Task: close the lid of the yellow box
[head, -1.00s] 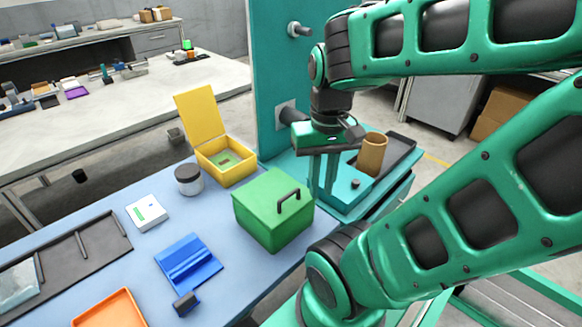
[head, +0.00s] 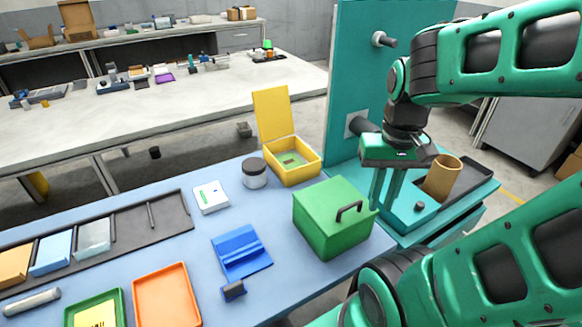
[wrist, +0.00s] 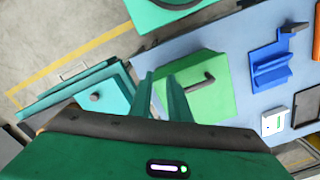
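The yellow box (head: 293,173) stands at the back of the blue table in the head view. Its lid (head: 274,115) stands up at the rear edge, leaning slightly back, so the box is open. Something greenish with a small dark patch shows inside. My gripper (head: 381,205) points down to the right of the yellow box, near the green box. Its two fingers are apart with nothing between them; they also show in the wrist view (wrist: 163,98). The yellow box is not visible in the wrist view.
A green box with a black handle (head: 334,218) stands in front of the yellow box. A dark-lidded jar (head: 254,174) is just left of it. A teal panel (head: 365,85) rises behind my gripper. A brown cup (head: 442,176) stands at right. Blue table shows bare between objects.

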